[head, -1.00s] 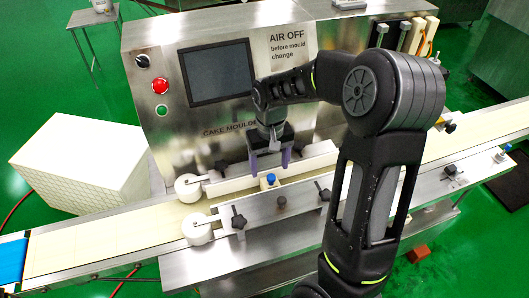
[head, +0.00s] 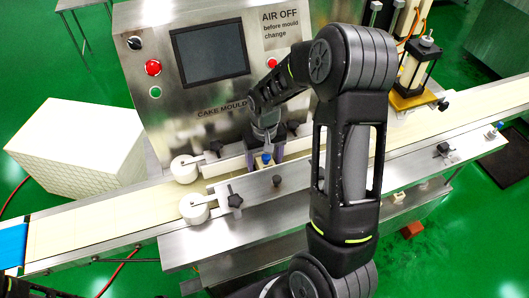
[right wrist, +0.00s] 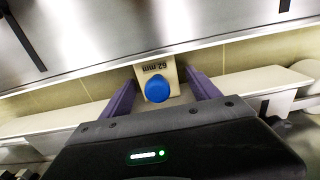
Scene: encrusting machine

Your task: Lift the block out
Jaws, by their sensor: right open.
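The block (head: 266,163) is a small beige piece with a blue knob on top, sitting between the guide rails over the conveyor. In the right wrist view the block (right wrist: 156,70) shows a dark printed "mm" label, upside down, and its blue knob. My right gripper (head: 265,156) is open, with one purple finger on each side of the block. The right wrist view shows gaps between the block and both fingers of the gripper (right wrist: 161,88). The fingertips' depth along the block is hard to tell. My left gripper is not in view.
The cake moulder's steel panel (head: 212,105) rises close behind the block. White rollers (head: 194,209) stand left of it, and a metal guide rail (head: 255,192) with dark knobs runs in front. A yellow-based fixture (head: 410,100) stands over the belt at right.

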